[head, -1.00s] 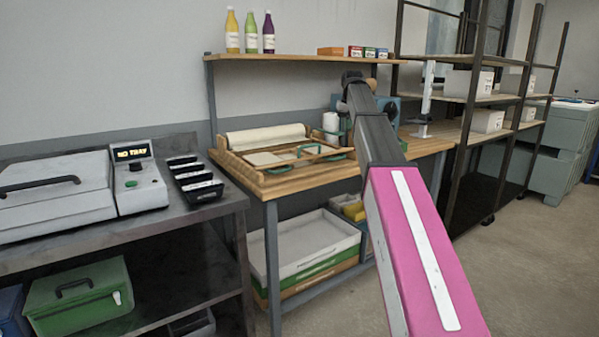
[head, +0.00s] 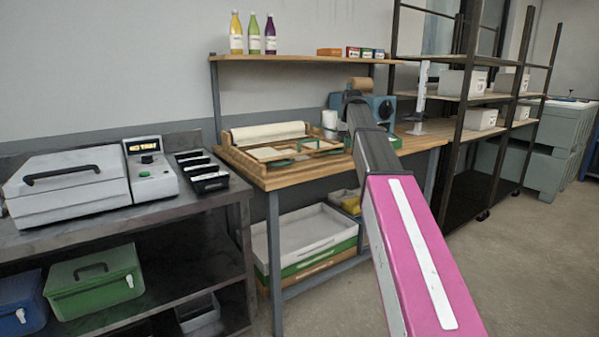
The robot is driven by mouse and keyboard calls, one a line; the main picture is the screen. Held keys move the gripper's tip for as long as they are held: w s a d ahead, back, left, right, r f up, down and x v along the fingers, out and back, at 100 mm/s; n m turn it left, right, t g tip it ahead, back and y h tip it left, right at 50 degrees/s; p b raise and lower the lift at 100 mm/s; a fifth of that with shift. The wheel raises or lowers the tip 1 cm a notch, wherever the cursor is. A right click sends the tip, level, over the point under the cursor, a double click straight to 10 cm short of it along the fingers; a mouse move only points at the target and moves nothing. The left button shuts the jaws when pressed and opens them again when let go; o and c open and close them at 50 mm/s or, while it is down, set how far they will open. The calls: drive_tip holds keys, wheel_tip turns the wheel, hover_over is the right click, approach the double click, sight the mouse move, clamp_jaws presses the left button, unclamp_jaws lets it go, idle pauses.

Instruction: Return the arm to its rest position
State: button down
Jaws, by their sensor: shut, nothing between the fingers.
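My arm (head: 412,245) reaches forward from the bottom right, with a pink link with a white stripe and then a dark grey link (head: 372,150). The dark far end of the visible arm (head: 352,97) stands in front of the wooden workbench, overlapping a teal machine (head: 380,107) in the picture. My gripper's fingers are not visible; whatever lies past the dark end is hidden. Nothing is seen held by the arm.
The wooden workbench (head: 270,181) holds a frame and a paper roll. A dark table (head: 100,225) with a lidded grey machine (head: 68,183) is at left. A metal rack (head: 462,130) stands right. The floor (head: 530,250) at right is clear.

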drive_tip(key=s+f, duration=0.6)
drive_tip(key=f, duration=0.6)
drive_tip(key=s+f, duration=0.6)
drive_tip(key=f, duration=0.7)
drive_tip(key=s+f+g, duration=0.2)
drive_tip(key=s+f, duration=1.7)
drive_tip(key=s, duration=0.2)
drive_tip(key=shift+s+f+m, duration=0.25)
drive_tip(key=shift+f+m, duration=0.05)
drive_tip(key=shift+w, duration=0.1)
